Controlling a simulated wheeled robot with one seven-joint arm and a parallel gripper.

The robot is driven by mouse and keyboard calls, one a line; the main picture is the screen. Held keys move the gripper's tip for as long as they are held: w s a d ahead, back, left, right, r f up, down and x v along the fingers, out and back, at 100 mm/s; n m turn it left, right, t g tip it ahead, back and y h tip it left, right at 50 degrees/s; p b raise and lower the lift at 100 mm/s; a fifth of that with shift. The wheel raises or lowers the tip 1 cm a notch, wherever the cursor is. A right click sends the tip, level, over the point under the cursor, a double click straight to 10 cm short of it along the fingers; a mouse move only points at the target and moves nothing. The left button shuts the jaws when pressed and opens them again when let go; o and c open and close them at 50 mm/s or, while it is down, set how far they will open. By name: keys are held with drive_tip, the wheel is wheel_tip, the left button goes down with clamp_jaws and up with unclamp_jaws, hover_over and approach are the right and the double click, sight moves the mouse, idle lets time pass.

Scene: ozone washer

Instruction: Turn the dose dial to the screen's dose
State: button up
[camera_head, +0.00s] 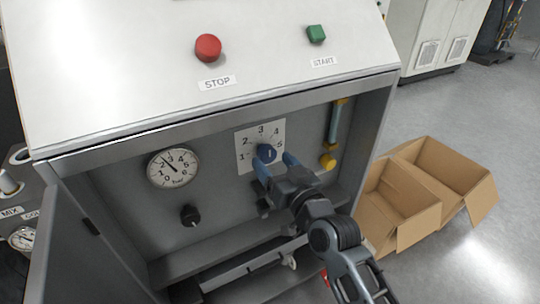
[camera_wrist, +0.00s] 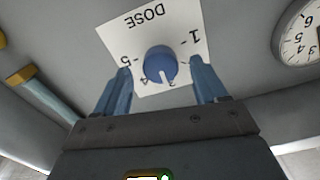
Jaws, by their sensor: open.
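The blue dose dial (camera_head: 267,153) sits on a white plate numbered 1 to 5 inside the open cabinet. In the wrist view the dial (camera_wrist: 160,62) appears upside down, with its white pointer toward the numeral at the plate's lower middle, seemingly near 3. My gripper (camera_head: 275,163) is open in front of the dial. In the wrist view its blue fingers (camera_wrist: 160,82) stand on either side of the dial, with gaps visible. Whether the tips reach the dial's depth is hard to tell. The dose screen is not in view.
A round gauge (camera_head: 173,168) and a black knob (camera_head: 190,215) are left of the dial. A yellow-ended tube (camera_head: 333,130) is at right. The red STOP (camera_head: 208,47) and green START (camera_head: 316,34) buttons are above. Cardboard boxes (camera_head: 440,180) stand on the floor at right.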

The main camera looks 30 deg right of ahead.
drive_tip(key=shift+w, duration=1.3)
drive_tip(key=shift+c, duration=0.5)
drive_tip(key=c, duration=1)
drive_tip(key=shift+o, duration=0.2)
drive_tip(key=shift+f, duration=0.1)
drive_tip(key=shift+f+n+b, duration=0.15)
drive_tip(key=shift+n+b, duration=0.95)
drive_tip(key=shift+b, duration=0.05)
drive_tip(key=n+b, duration=0.2)
drive_tip(key=shift+b, duration=0.3)
drive_tip(key=shift+r+n+b, duration=0.2)
drive_tip(key=shift+n+b, duration=1.55)
drive_tip(key=shift+n, duration=1.05)
